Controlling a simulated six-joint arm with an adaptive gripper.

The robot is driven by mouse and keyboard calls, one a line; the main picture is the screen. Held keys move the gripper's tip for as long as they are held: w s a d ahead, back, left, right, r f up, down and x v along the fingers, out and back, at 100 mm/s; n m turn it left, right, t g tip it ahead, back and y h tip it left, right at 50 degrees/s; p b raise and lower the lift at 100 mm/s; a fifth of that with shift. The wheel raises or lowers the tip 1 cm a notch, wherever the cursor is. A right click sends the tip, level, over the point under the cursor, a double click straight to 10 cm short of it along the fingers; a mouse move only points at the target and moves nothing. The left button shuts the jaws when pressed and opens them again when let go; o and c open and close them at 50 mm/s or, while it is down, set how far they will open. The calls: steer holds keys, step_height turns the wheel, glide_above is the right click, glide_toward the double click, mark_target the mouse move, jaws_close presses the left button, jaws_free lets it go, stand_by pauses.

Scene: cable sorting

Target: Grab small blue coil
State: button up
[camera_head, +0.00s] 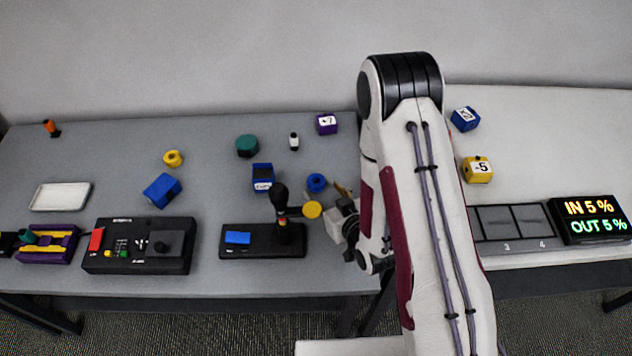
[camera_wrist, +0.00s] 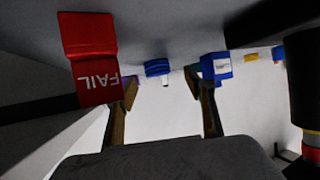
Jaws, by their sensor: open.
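The small blue coil (camera_head: 317,183) lies on the grey table, left of my arm in the head view. A small round blue thing in the wrist view (camera_wrist: 157,68) looks like the same coil. It appears beyond the gap between my fingertips, nearer the left finger, and neither finger grips it. My gripper (camera_head: 342,190) is close to the coil's right side in the head view, partly hidden by my arm. In the wrist view my gripper (camera_wrist: 163,82) has its fingers spread and empty.
A red FAIL block (camera_wrist: 90,60) stands by the left finger. A labelled blue block (camera_wrist: 216,66) sits by the right finger. A black post (camera_wrist: 303,90) is at far right. In the head view, a black device (camera_head: 263,242) with a yellow disc (camera_head: 312,210) stands in front of the coil.

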mark_target(318, 183)
steer(key=shift+r+x, duration=0.15)
steer(key=shift+x, duration=0.65)
steer(key=shift+r+x, duration=0.1)
steer(key=shift+x, duration=1.8)
steer(key=shift+w+d, duration=0.1)
steer(key=shift+d, duration=0.05)
steer(key=c, duration=1.2)
